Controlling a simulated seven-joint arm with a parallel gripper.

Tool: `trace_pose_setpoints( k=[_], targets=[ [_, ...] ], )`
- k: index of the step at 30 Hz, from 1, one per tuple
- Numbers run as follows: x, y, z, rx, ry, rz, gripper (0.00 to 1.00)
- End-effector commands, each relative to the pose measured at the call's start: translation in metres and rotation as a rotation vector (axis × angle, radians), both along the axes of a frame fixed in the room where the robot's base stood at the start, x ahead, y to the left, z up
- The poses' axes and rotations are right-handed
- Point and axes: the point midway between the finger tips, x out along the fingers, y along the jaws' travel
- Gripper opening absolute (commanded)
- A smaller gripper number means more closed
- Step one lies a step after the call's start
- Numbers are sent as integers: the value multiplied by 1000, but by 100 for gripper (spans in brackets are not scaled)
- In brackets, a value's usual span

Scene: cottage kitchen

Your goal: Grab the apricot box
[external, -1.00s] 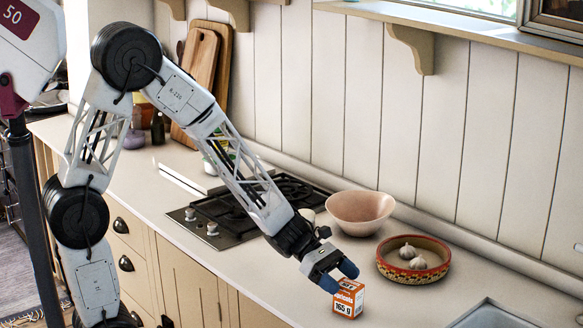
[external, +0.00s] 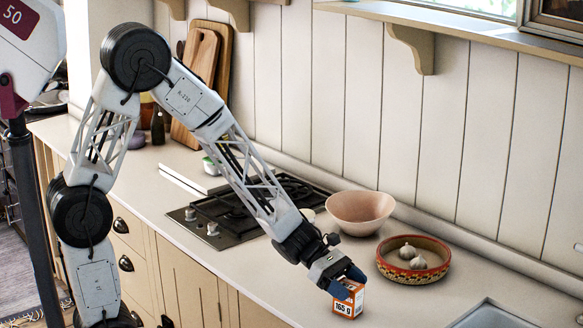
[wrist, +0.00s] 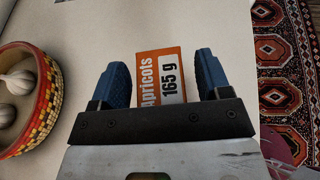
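The apricot box (external: 348,304) is a small orange and white carton marked 165 g, standing on the counter near its front edge. In the wrist view the box (wrist: 161,76) shows the word Apricots and lies between my two blue fingers. My gripper (external: 345,283) is right above and around the top of the box in the external view. In the wrist view my gripper (wrist: 162,82) is open, with a visible gap between each finger and the box. The box's lower part is clear in the external view; its top is partly hidden by the fingers.
A red patterned dish (external: 413,274) with garlic bulbs (external: 408,252) stands to the right of the box. A pink bowl (external: 360,212) is behind it. A black gas hob (external: 235,215) lies to the left. A sink (external: 490,316) is at the lower right.

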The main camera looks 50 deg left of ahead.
Motion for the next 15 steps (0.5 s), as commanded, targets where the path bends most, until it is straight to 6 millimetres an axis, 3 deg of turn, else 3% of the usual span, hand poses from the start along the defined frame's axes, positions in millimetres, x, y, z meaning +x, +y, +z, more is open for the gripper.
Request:
trace_pose_setpoints(
  k=[1,9,15],
  targets=[
    [0,0,0,0,0,0,63],
    [0,0,0,0,0,0,21],
    [0,0,0,0,0,0,19]
  ],
)
